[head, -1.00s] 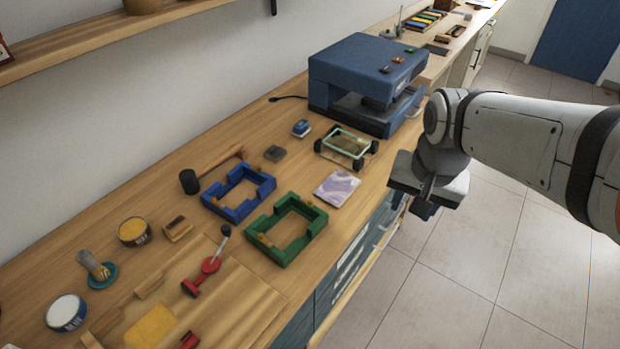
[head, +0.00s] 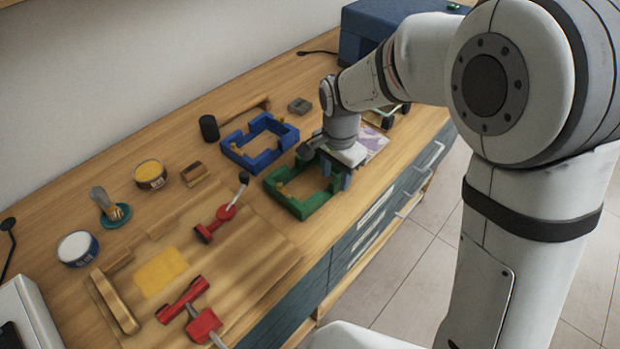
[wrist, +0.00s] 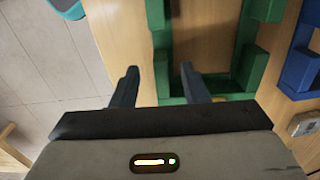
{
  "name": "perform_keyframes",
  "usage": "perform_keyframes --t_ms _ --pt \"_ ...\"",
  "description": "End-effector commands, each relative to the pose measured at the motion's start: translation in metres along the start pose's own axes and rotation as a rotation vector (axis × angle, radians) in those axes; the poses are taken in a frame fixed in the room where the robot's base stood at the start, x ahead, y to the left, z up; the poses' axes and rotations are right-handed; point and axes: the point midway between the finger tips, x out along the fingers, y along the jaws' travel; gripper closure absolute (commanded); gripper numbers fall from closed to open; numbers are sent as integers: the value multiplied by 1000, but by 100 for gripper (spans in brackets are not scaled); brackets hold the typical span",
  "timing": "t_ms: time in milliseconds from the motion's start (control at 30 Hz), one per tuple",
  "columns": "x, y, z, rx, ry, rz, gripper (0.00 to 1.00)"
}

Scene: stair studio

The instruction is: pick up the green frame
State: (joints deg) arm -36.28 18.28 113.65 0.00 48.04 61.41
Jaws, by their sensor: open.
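The green frame (head: 300,208) lies flat on the wooden bench, near the bench's front edge. My gripper (head: 338,177) points down over its right side and hides part of that side. In the wrist view, the fingers of my gripper (wrist: 160,83) are apart, with one side of the green frame (wrist: 160,35) showing between them. I cannot tell how deep the fingers reach or whether they touch it. Nothing is held.
The blue frame (head: 240,155) lies close behind the green one. A purple patterned card (head: 376,141) lies to the right, partly behind my arm. A red-handled tool (head: 222,216) lies to the left. The drawers (head: 385,205) drop away below the front edge.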

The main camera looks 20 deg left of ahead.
Motion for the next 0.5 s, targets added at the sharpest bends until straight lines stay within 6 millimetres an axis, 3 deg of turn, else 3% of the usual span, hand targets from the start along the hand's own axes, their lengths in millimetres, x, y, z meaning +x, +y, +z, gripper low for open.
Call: perform_keyframes --t_ms 200,500 --pt "26 0 0 0 -1 2 59" --pt "29 0 -1 0 0 0 62"
